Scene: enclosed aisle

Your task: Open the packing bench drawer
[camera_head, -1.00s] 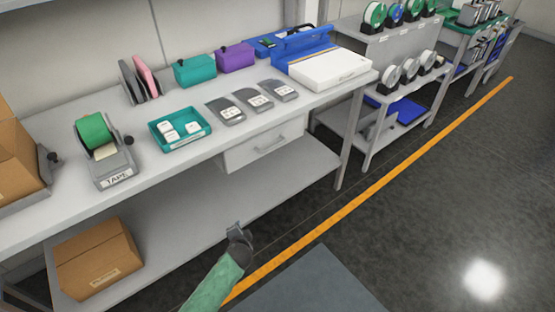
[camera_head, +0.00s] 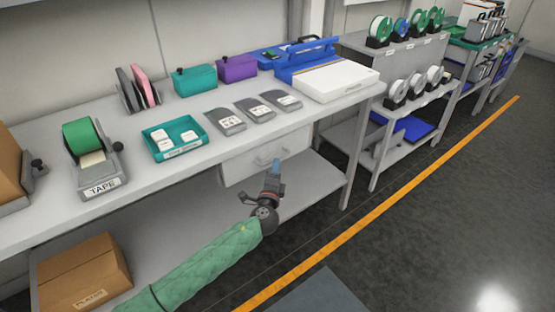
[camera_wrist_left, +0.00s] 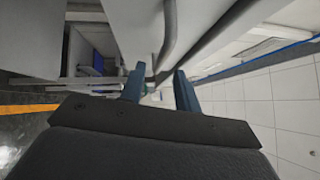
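The packing bench (camera_head: 110,205) is a long light-grey table along the wall. Its drawer (camera_head: 235,170) hangs under the worktop and looks shut, with a grey bar handle (camera_head: 262,161) on its front. My left gripper (camera_head: 275,165) is in front of the drawer, close to the handle and partly covering the drawer front. In the left wrist view my left gripper (camera_wrist_left: 159,70) is open, its two fingers apart. The grey handle bar (camera_wrist_left: 169,32) runs down toward the gap between the fingertips; I cannot tell whether they touch it. My right gripper is not in view.
On the worktop are a tape dispenser (camera_head: 95,165), a teal tray (camera_head: 176,140), teal and purple boxes and a white-and-blue device (camera_head: 335,78). A cardboard box (camera_head: 82,275) sits on the lower shelf. Shelves with spools stand right; the floor beside the orange line (camera_head: 375,210) is clear.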

